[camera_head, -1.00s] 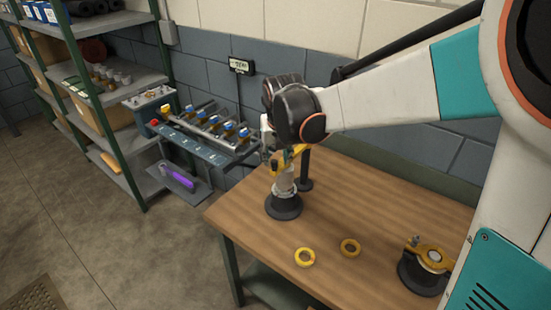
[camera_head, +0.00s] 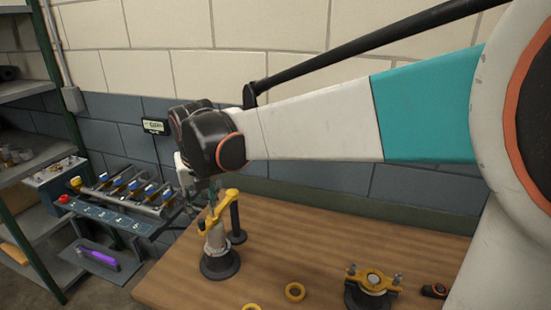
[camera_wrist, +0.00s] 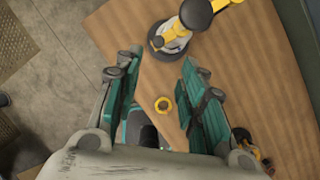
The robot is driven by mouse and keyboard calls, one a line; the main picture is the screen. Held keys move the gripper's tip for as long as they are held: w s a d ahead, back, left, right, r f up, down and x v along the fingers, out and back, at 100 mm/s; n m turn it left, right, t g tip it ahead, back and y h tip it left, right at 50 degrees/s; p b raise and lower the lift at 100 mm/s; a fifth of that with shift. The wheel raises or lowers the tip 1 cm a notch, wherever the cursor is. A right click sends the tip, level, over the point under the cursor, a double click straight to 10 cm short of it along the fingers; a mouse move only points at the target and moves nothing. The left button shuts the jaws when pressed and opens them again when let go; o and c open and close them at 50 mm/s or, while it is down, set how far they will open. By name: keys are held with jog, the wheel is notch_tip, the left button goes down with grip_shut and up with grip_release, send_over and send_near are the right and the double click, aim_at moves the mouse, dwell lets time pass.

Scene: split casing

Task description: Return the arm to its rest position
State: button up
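My arm reaches from the right over the table in the head view. My gripper (camera_head: 197,192) hangs below the black wrist joint, just above and left of a stand, and is partly hidden there. In the wrist view my gripper (camera_wrist: 160,72) shows two teal fingers wide apart with nothing held between them. The stand (camera_head: 217,240) has a yellow lever on top, a pale body and a dark round base; it also shows at the top of the wrist view (camera_wrist: 170,35).
A bench with blue-and-yellow parts (camera_head: 125,185) and a shelf stand left. The wall is behind.

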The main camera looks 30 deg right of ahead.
jog(key=s+d+f+m+t+b, duration=0.1)
jog(key=s+f+m+b, duration=0.1)
jog(key=s+m, duration=0.5)
jog(key=s+d+f+m+b, duration=0.2)
jog(key=s+m, duration=0.6)
jog(key=m, duration=0.8)
jog(key=s+d+f+m+t+b, duration=0.1)
jog(key=s+d+f+m+b, duration=0.1)
jog(key=s+f+m, duration=0.4)
jog(key=s+m+b, duration=0.1)
jog(key=m, duration=0.4)
jog(key=shift+s+m+t, duration=0.3)
jog(key=shift+s+m, duration=0.1)
jog(key=shift+c, duration=0.4)
